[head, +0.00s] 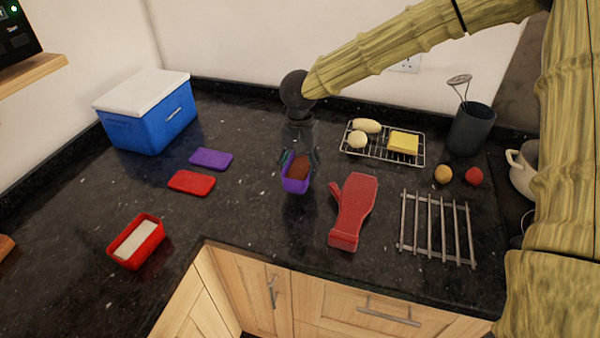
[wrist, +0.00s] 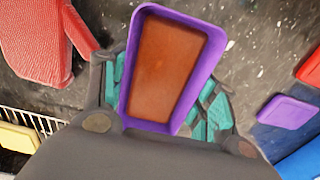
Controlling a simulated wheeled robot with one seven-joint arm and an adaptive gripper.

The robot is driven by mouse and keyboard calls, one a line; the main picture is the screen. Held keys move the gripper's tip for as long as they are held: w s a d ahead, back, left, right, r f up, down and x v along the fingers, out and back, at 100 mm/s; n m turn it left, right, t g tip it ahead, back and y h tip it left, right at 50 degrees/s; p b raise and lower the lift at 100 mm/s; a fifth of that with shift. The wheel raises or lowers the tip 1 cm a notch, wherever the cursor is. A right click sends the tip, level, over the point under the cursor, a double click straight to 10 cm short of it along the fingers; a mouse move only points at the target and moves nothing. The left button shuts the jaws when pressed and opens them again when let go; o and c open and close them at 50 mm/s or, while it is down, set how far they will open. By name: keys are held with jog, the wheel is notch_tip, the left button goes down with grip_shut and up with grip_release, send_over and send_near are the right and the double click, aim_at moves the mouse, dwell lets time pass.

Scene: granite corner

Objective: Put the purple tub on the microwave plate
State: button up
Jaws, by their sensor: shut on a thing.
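The purple tub (head: 295,185) is open-topped and holds a brown filling. In the wrist view the tub (wrist: 190,90) sits upright between the teal pads of my gripper (wrist: 165,92). I cannot tell how far it is above the counter. The microwave plate is not in view. A dark device with a lit display (head: 15,35) is cut off at the upper left, above a wooden shelf.
A red oven mitt (head: 353,210) lies right of the tub, beside a metal rack (head: 437,230). A wire rack (head: 378,152) with food is behind. Purple (head: 211,159) and red lids (head: 191,183), a red tub (head: 137,241) and a blue cooler (head: 150,115) are left.

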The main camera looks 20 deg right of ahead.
aim_at(299, 176)
jog(key=shift+w, duration=0.35)
jog(key=shift+f+p, duration=0.55)
jog(key=shift+f, duration=1.2)
jog(key=o, duration=1.2)
jog(key=shift+f, duration=0.15)
